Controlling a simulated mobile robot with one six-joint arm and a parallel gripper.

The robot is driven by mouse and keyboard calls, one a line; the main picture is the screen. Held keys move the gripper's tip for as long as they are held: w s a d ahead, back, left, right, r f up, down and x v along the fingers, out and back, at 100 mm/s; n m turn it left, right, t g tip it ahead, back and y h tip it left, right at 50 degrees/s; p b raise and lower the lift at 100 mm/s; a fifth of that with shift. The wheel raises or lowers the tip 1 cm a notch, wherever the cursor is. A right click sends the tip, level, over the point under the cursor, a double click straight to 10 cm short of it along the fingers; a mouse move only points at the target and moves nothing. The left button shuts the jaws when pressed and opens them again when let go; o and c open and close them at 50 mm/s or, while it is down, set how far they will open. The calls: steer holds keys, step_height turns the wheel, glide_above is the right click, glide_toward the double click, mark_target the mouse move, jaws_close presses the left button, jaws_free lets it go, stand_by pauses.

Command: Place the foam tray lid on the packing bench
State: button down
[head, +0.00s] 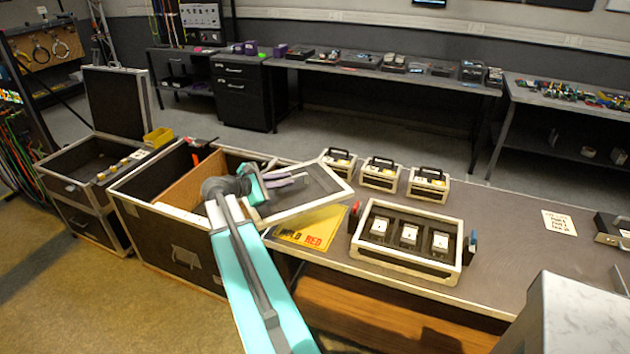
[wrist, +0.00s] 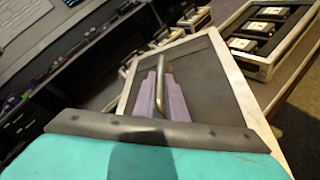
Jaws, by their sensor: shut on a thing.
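The foam tray lid (head: 322,178) is a dark panel with a pale rim. It is tilted above the left end of the grey packing bench (head: 500,245), near the open case. My gripper (head: 285,181) is shut on its metal handle. In the wrist view the purple fingers of my gripper (wrist: 163,92) close around the handle (wrist: 160,72), with the lid (wrist: 215,85) behind. The foam tray (head: 385,258) sits on the bench to the right and holds three dark devices with white labels. I cannot tell whether the lid touches anything below.
A large open case (head: 160,235) with a brown divider stands left of the bench. A yellow-and-red sheet (head: 315,236) lies left of the tray. Three small handled cases (head: 380,173) stand behind it.

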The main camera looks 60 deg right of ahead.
steer(key=w+a+r+n+t+y, duration=0.25)
steer(key=w+a+n+t, duration=1.05)
steer(key=w+a, duration=1.3)
steer(key=w+a+r+n+t+y, duration=0.2)
steer(key=a+r+n+y, duration=0.1)
steer(key=a, duration=0.7)
steer(key=w+a+r+n+t+y+b, duration=0.1)
steer(key=w+a+r+n+t+y, duration=0.1)
steer(key=a, duration=0.9)
steer(key=w+a+r+n+t+y, duration=0.2)
steer(key=a+r+y, duration=0.4)
steer(key=a, duration=0.4)
steer(key=shift+a+r+n, duration=0.2)
steer(key=shift+r+n, duration=0.3)
steer(key=shift+n, duration=0.4)
